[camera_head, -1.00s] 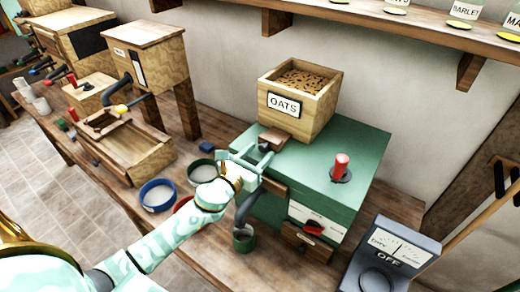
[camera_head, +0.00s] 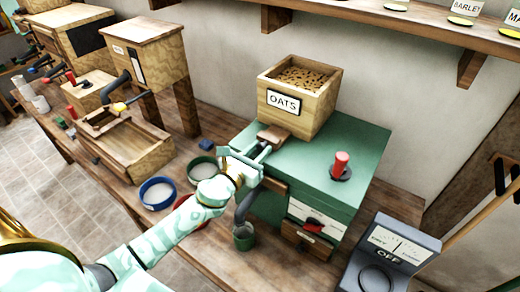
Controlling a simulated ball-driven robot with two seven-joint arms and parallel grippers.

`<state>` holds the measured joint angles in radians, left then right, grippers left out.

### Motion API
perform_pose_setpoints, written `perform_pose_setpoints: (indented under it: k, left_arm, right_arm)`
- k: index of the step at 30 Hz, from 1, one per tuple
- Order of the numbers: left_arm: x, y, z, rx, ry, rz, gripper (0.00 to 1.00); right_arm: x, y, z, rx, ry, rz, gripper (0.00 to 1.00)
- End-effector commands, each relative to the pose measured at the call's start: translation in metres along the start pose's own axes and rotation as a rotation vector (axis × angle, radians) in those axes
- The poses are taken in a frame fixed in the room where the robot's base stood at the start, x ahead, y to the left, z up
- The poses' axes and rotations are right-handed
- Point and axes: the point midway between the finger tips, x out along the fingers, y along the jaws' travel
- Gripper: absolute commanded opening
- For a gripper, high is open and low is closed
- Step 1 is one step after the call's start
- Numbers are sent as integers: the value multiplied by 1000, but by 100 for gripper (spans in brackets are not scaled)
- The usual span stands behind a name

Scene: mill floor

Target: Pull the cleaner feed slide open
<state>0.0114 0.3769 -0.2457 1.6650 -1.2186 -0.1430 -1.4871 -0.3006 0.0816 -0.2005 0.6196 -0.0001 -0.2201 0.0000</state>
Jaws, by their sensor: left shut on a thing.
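The green cleaner (camera_head: 330,165) stands on the bench with a wooden hopper (camera_head: 320,108) marked OATS on top, filled with grain. The feed slide (camera_head: 274,134) is a small brown wooden board that sticks out at the hopper's lower left side. My left gripper (camera_head: 255,153) is shut on the outer end of the feed slide, over the cleaner's left edge. Its fingers hide most of the part it holds. My right gripper is not in view.
A red knob (camera_head: 341,164) stands on the cleaner's top. A grey meter box reading OFF (camera_head: 390,252) is at the lower right. A wall shelf (camera_head: 400,22) runs above.

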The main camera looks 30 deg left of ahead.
Motion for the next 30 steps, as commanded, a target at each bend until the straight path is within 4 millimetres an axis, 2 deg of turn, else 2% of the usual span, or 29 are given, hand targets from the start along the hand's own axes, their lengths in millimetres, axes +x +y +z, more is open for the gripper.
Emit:
perform_pose_setpoints:
  k: [2, 3, 4, 13, 17, 23, 30]
  left_arm:
    - [-1, 0, -2, 0, 4, -1, 0]
    - [-1, 0, -2, 0, 4, -1, 38]
    - [-1, 0, -2, 0, 4, 0, 46]
    - [-1, 0, -1, 0, 3, 0, 47]
    - [-12, 0, -2, 0, 4, 0, 47]
    - [-59, -1, -5, 0, 7, -2, 47]
    - [-124, -1, -7, -1, 6, 0, 47]
  right_arm:
    - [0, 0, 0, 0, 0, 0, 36]
    - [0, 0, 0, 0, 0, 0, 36]
    - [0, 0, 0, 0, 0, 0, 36]
    - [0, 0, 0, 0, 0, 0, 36]
    - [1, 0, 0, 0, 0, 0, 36]
    - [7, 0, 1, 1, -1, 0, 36]
    - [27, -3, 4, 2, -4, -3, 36]
